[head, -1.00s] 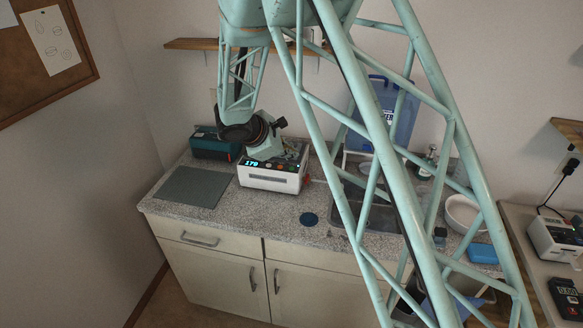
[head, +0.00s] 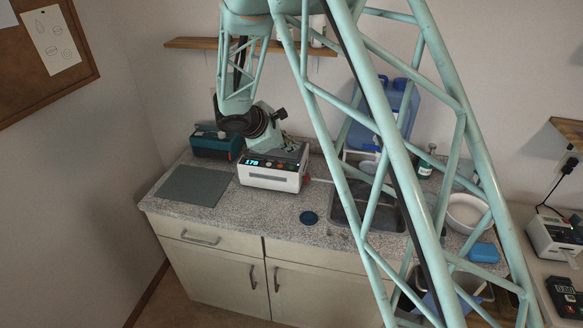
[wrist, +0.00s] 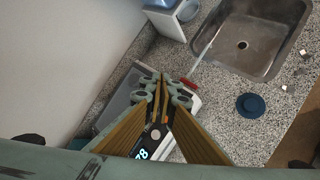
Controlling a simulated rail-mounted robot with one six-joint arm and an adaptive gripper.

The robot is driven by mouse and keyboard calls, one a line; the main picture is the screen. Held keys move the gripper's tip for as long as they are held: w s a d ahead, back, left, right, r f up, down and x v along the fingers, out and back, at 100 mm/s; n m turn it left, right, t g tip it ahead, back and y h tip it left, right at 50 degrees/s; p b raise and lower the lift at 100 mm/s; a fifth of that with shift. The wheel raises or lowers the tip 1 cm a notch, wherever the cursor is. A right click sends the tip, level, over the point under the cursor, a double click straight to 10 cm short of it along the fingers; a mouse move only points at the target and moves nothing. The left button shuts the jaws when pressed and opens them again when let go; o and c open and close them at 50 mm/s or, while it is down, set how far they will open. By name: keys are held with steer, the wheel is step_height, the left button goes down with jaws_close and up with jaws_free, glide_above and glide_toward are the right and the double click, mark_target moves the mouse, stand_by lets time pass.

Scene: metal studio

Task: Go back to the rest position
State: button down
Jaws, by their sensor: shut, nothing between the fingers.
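My gripper (wrist: 162,82) shows in the wrist view with its two fingers together and nothing between them. It is above a white device with a lit display (wrist: 150,153), which partly hides behind the fingers. In the head view the same device (head: 270,178) stands on the counter and reads 178. My wrist is just above and behind its top there, and my gripper (head: 290,146) shows only in part. I cannot tell whether the fingers touch the device.
A teal box (head: 215,145) and a dark mat (head: 194,185) lie left of the device. A sink (head: 365,206), a blue disc (head: 309,217), a blue water container (head: 385,115), a white bowl (head: 466,212) and a blue box (head: 484,252) are to the right. A wooden shelf (head: 190,43) is above.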

stand_by(0.3)
steer(key=s+d+r+m+g+b, duration=0.15)
steer(key=s+d+r+m, duration=0.25)
steer(key=s+d+r, duration=0.5)
steer(key=s+d+r+m+g+b, duration=0.15)
steer(key=s+d+r+m, duration=0.4)
steer(key=d, duration=0.55)
steer(key=s+d+r+m+g+y+b, duration=0.1)
steer(key=s+d+r+m, duration=0.15)
steer(key=s, duration=0.65)
steer(key=s+d+r+m+b, duration=0.1)
steer(key=s+d+r, duration=0.25)
steer(key=s, duration=0.55)
steer(key=s+f+m+y+b, duration=0.1)
steer(key=s+m+y+b, duration=0.1)
steer(key=s, duration=1.1)
steer(key=s+a+f+m+y+b, duration=0.1)
steer(key=s+m, duration=0.4)
steer(key=s, duration=0.8)
steer(key=shift+s+f+y+b, duration=0.25)
steer(key=shift+f+y+b, duration=0.25)
steer(key=shift+y+b, duration=0.1)
steer(key=shift+f, duration=0.15)
step_height(320, 180, down, 13)
steer(key=b, duration=1.3)
